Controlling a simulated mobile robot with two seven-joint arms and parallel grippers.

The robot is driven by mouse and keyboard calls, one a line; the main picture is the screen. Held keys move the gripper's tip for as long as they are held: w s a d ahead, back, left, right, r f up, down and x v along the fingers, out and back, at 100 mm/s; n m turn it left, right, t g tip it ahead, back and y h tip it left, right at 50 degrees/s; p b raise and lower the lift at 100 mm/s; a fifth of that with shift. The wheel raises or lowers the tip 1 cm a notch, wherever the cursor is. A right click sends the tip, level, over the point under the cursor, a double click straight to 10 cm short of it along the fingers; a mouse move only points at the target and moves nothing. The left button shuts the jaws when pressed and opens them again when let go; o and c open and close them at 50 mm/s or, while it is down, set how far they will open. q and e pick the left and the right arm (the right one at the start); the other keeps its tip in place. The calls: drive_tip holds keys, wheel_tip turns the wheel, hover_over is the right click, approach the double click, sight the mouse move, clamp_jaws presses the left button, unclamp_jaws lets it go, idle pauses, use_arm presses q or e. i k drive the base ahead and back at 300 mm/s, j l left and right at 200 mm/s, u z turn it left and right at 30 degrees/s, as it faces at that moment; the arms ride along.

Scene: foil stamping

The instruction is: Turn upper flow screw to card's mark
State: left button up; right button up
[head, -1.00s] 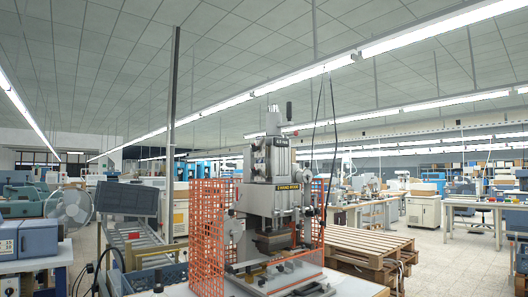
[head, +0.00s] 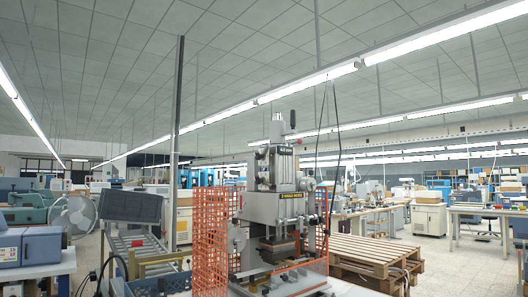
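A grey foil stamping press (head: 277,205) stands upright on a white-topped table, a little right of centre in the head view. A dark panel with small fittings shows on the left side of its upper head (head: 264,168). The upper flow screw and the card with its mark are too small to tell apart at this distance. Neither of my grippers shows in the head view.
An orange mesh guard (head: 212,240) stands around the press's left and front. Wooden pallets (head: 372,258) are stacked to the right. A roller conveyor (head: 140,244) and a fan (head: 78,216) stand to the left. Open floor (head: 445,268) lies at the right.

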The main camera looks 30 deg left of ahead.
sight(258, 156)
drive_tip(key=k+j, duration=0.15)
drive_tip(key=j, duration=0.3)
drive_tip(key=k+j+u, duration=0.1)
drive_tip(key=j, duration=0.3)
drive_tip(key=k+j+u, duration=0.1)
drive_tip(key=j, duration=0.35)
drive_tip(key=k+j, duration=0.15)
drive_tip(key=j, duration=0.3)
drive_tip(key=k+j+u, duration=0.1)
drive_tip(key=j, duration=0.35)
drive_tip(key=k+j, duration=0.1)
drive_tip(key=j, duration=0.35)
drive_tip(key=u, duration=0.05)
